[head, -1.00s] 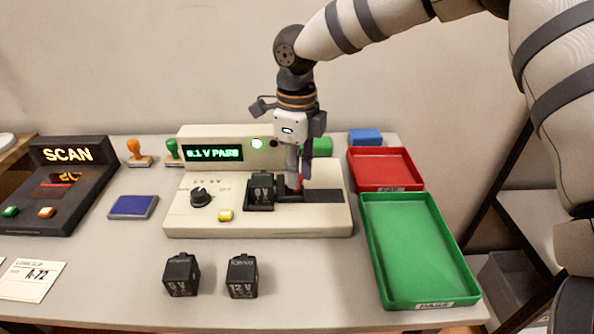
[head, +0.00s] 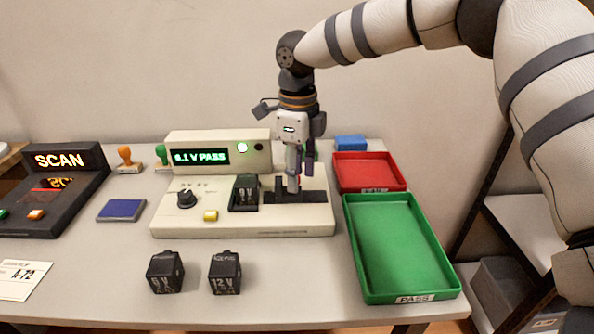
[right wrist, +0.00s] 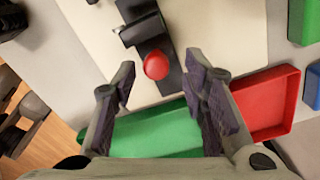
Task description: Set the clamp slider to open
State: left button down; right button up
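The clamp slider is a dark bracket (head: 280,184) on a black track at the right of the beige tester (head: 180,227). A gap lies between it and the black adapter (head: 245,189) in the tester's socket. Its round red knob (right wrist: 156,65) shows clearly in the right wrist view and is mostly hidden behind the fingers in the head view. My right gripper (head: 300,183) points down above the track. In the right wrist view its fingers (right wrist: 165,90) are apart with nothing gripped, and the knob appears beyond and between them. My left gripper is not in view.
The tester's display (head: 201,156) reads PASS beside a lit green lamp. A green tray (head: 355,225) and a red tray (head: 341,171) stand to the right. Two loose adapters (head: 165,271) (head: 225,272) stand in front. A scanner (head: 50,190) is at the left.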

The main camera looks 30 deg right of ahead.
jog(key=shift+a, duration=0.1)
jog(key=shift+r, duration=0.3)
notch_tip(320, 180, up, 11)
jog(key=shift+r, duration=0.2)
